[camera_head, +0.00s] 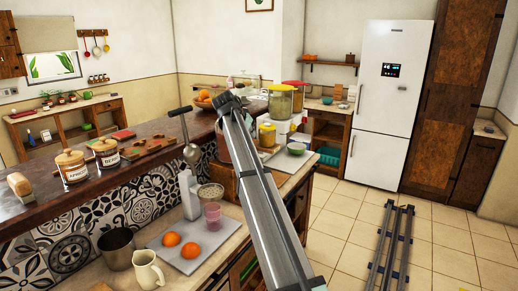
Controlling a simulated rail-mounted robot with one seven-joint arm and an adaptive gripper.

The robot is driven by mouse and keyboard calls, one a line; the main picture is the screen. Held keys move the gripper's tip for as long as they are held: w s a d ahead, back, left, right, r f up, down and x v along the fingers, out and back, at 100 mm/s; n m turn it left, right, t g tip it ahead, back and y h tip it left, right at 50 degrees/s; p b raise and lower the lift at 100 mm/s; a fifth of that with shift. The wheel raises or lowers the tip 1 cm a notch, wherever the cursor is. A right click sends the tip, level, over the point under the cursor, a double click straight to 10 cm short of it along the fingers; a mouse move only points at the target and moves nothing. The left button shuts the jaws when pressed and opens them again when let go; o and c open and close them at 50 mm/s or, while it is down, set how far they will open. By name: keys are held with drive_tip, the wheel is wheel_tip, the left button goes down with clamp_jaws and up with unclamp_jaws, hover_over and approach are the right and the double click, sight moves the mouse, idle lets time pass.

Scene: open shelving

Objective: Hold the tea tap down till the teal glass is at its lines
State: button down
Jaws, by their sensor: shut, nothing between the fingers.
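My gripper (229,103) is the small dark end of my long grey arm, over the raised wooden counter; its fingers are shut and empty, with little detail visible. Two clear dispensers stand right of it, apart from it in the picture: one with an olive-green lid (281,102) and yellowish contents, one with a red lid (298,96). I cannot tell which holds tea, and their taps are not clearly visible. I cannot make out a teal glass; my arm covers part of the lower counter. A pinkish glass (212,216) stands on the grey tray (181,262).
A lever press (190,153), oranges (190,250), a metal pot (117,248) and a cream jug (148,271) crowd the near counter. A yellow jar (267,133) and green bowl (296,148) stand near the dispensers. Labelled jars (72,166) line the raised counter.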

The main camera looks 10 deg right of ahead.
drive_tip(key=p+x, duration=0.3)
drive_tip(key=x, duration=0.7)
drive_tip(key=shift+w+d, duration=0.1)
drive_tip(key=shift+w, duration=0.05)
wheel_tip(320, 180, down, 2)
drive_tip(key=shift+f+p, duration=0.2)
drive_tip(key=shift+p, duration=0.55)
drive_tip(key=shift+f, duration=0.75)
